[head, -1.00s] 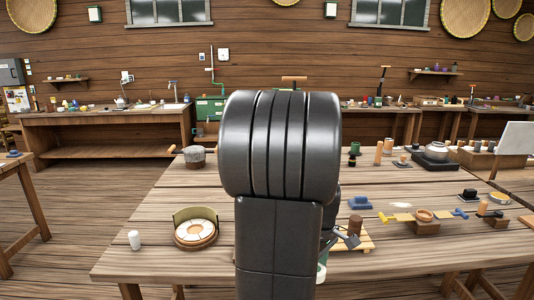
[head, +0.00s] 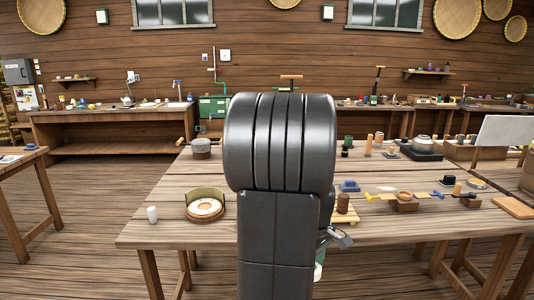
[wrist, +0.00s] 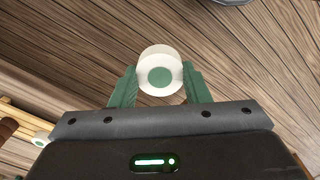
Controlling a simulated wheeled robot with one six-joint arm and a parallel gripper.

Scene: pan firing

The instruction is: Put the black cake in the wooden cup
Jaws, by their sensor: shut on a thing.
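My gripper (wrist: 159,88) has green fingers and is shut on a short white cylinder (wrist: 160,56) with a green disc on its end, in the wrist view. In the head view my arm hides most of the gripper. A small black piece (head: 447,181) lies on the right of the table, and another dark piece (head: 345,153) stands below a green cup; I cannot tell if either is the black cake. A dark brown cylinder (head: 343,203) and light wooden cylinders (head: 368,145) stand on the table; I cannot tell which is the wooden cup.
The wooden table (head: 170,238) carries a round tray with white segments (head: 205,209), a small white cylinder (head: 152,214) and a grey pot (head: 201,148). A second white-and-green piece (wrist: 40,140) shows in the wrist view. The floor left of the table is open.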

